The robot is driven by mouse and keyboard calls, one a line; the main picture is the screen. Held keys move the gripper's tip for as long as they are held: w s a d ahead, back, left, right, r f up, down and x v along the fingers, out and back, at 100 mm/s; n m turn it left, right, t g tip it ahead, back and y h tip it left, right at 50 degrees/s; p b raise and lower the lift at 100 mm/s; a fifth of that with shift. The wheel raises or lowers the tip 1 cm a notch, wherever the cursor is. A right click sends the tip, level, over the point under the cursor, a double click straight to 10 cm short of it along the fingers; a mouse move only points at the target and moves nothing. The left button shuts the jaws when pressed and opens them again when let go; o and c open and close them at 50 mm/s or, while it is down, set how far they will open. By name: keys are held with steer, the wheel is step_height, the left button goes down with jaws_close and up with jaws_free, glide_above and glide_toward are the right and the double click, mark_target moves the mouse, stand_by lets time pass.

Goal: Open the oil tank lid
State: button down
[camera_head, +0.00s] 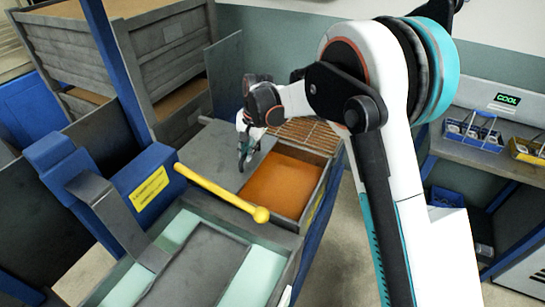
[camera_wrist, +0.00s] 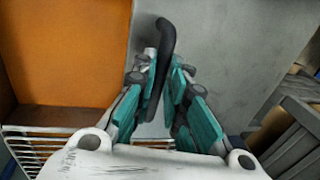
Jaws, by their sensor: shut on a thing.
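The oil tank lid (camera_head: 203,158) is a flat grey plate on top of the machine, to the left of an uncovered compartment with an orange inside (camera_head: 285,183). The lid also fills the middle and right of the wrist view (camera_wrist: 235,55), with the orange inside (camera_wrist: 68,50) to its left. A dark curved handle (camera_wrist: 166,38) stands on the lid. My gripper (camera_head: 243,160) is over the lid's right part, by the compartment. In the wrist view its teal fingers (camera_wrist: 160,68) are shut on the handle. The handle's lower part is partly hidden between the fingers.
A brown slatted grate (camera_head: 303,132) lies behind the compartment. A yellow bar with a round end (camera_head: 220,191) crosses in front of the lid. Grey crates (camera_head: 125,60) stand at the back left. A shelf with a blue basket (camera_head: 472,133) is at the right.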

glide_above(233, 157)
stand_by(0.3)
steer(key=c, duration=1.6)
jaws_free()
step_height(233, 157, up, 12)
steer(key=d, duration=0.2)
steer(key=shift+s, duration=0.45)
steer(key=shift+f, duration=0.1)
